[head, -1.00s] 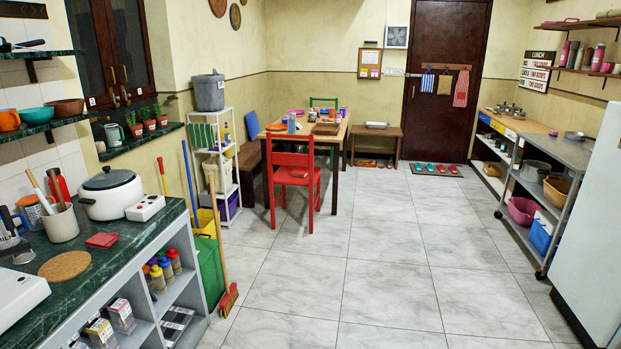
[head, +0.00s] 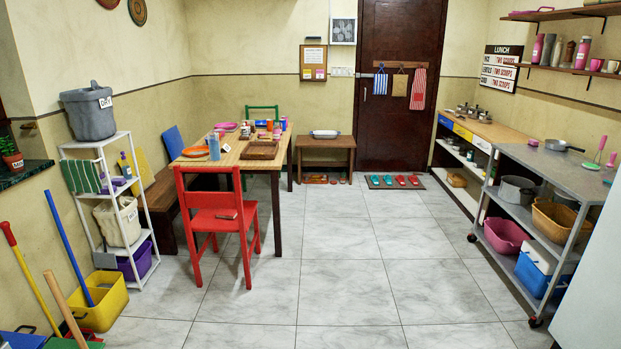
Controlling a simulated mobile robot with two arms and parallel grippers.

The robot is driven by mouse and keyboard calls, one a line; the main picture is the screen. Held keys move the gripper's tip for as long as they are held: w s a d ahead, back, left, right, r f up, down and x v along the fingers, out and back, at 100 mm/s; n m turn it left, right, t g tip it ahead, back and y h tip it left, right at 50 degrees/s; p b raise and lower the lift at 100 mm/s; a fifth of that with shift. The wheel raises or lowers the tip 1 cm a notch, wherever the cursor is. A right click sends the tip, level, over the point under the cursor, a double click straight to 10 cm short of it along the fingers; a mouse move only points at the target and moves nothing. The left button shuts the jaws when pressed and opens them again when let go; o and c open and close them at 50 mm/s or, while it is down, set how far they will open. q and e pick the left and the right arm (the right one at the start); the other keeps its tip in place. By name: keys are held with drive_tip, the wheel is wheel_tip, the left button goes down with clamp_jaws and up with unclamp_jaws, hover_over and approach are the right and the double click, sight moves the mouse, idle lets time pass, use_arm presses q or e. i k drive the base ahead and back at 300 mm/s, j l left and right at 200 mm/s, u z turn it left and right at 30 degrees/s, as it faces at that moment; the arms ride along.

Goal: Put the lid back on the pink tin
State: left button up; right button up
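I cannot clearly make out the pink tin or its lid from this distance. A small pink item (head: 229,126) lies on the far left part of the wooden dining table (head: 236,153), among several small coloured containers; it is too small to tell what it is. Neither of my grippers is in view.
A red chair (head: 216,214) stands at the table's near side, with a small item on its seat. A grey metal cart (head: 560,166) with a pink basin (head: 505,236) stands at right. Mops and a yellow bucket (head: 98,300) are at left. The tiled floor (head: 345,270) between is clear.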

sight(277, 134)
drive_tip(key=i, duration=2.25)
drive_tip(key=i+u, duration=0.15)
drive_tip(key=i, duration=0.35)
drive_tip(key=i+l+u, duration=0.1)
drive_tip(key=i, duration=0.35)
drive_tip(key=i+l+u, duration=0.15)
drive_tip(key=i, duration=0.35)
drive_tip(key=i+l+u, duration=0.1)
drive_tip(key=i+l, duration=0.15)
drive_tip(key=i, duration=0.2)
drive_tip(key=i+l+u, duration=0.15)
drive_tip(key=i+l, duration=0.8)
drive_tip(key=i, duration=0.25)
drive_tip(key=i+l+u, duration=0.1)
drive_tip(key=i+l, duration=1)
drive_tip(key=i+j, duration=0.05)
